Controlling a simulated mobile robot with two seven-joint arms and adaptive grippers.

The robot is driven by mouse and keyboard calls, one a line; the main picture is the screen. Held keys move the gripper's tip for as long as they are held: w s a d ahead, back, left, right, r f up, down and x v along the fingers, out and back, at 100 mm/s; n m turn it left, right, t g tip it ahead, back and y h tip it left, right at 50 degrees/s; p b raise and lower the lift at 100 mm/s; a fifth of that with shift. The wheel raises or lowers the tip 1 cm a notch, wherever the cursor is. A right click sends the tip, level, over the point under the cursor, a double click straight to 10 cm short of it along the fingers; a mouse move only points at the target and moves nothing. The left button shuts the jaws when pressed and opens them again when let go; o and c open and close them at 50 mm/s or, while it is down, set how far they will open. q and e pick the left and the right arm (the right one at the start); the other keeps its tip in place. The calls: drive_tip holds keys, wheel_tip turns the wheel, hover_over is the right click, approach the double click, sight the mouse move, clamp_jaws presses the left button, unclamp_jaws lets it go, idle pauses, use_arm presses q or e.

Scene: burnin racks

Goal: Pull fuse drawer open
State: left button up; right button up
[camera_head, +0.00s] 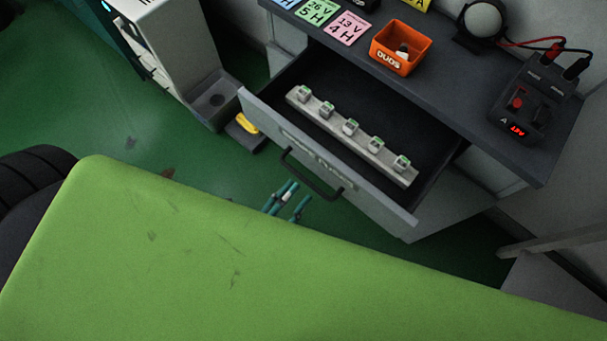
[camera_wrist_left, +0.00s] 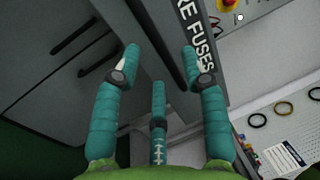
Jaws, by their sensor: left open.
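The fuse drawer (camera_head: 388,208) stands pulled out from the grey cabinet in the head view, showing its dark inside. A grey strip with several fuses (camera_head: 352,137) lies in it. Its black bar handle (camera_head: 312,178) is on the front face. My left gripper (camera_head: 298,193), with teal fingers, is open just outside the handle, apart from it. The rest of it is hidden behind my green body. In the left wrist view the open fingers (camera_wrist_left: 161,52) face the drawer front with its "FUSES" label (camera_wrist_left: 197,38). My right gripper is not in view.
The dark countertop (camera_head: 455,92) holds an orange bin (camera_head: 400,48), coloured cards (camera_head: 320,12) and a black meter with a red display (camera_head: 532,100). A grey machine (camera_head: 170,45) stands at the left, with a yellow item (camera_head: 246,124) on a dark pad by it. Green floor (camera_head: 90,110) is clear at the left.

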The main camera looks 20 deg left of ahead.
use_arm(q)
drive_tip(key=v, duration=0.7)
drive_tip(key=shift+s, duration=0.3)
drive_tip(key=shift+a, duration=0.1)
drive_tip(key=a+f+n+g+y, duration=0.2)
drive_tip(key=f+n+g, duration=0.25)
drive_tip(key=f, duration=0.65)
drive_tip(key=a+f+n+g+y, duration=0.1)
drive_tip(key=f+n+g+y, duration=0.3)
drive_tip(key=f, duration=0.7)
drive_tip(key=s+a+f+n+g, duration=0.3)
drive_tip(key=s+f+n+g, duration=0.1)
drive_tip(key=s+f+n, duration=0.1)
drive_tip(key=s+a+f+n+g+y+p, duration=0.1)
drive_tip(key=s+a+f+n+g, duration=0.2)
drive_tip(key=s+f+n+g, duration=0.2)
wheel_tip(320, 180, down, 3)
drive_tip(key=shift+s+a+f+n+y, duration=0.2)
drive_tip(key=shift+s+a+n+y, duration=0.15)
drive_tip(key=shift+n, duration=0.4)
idle(2.8)
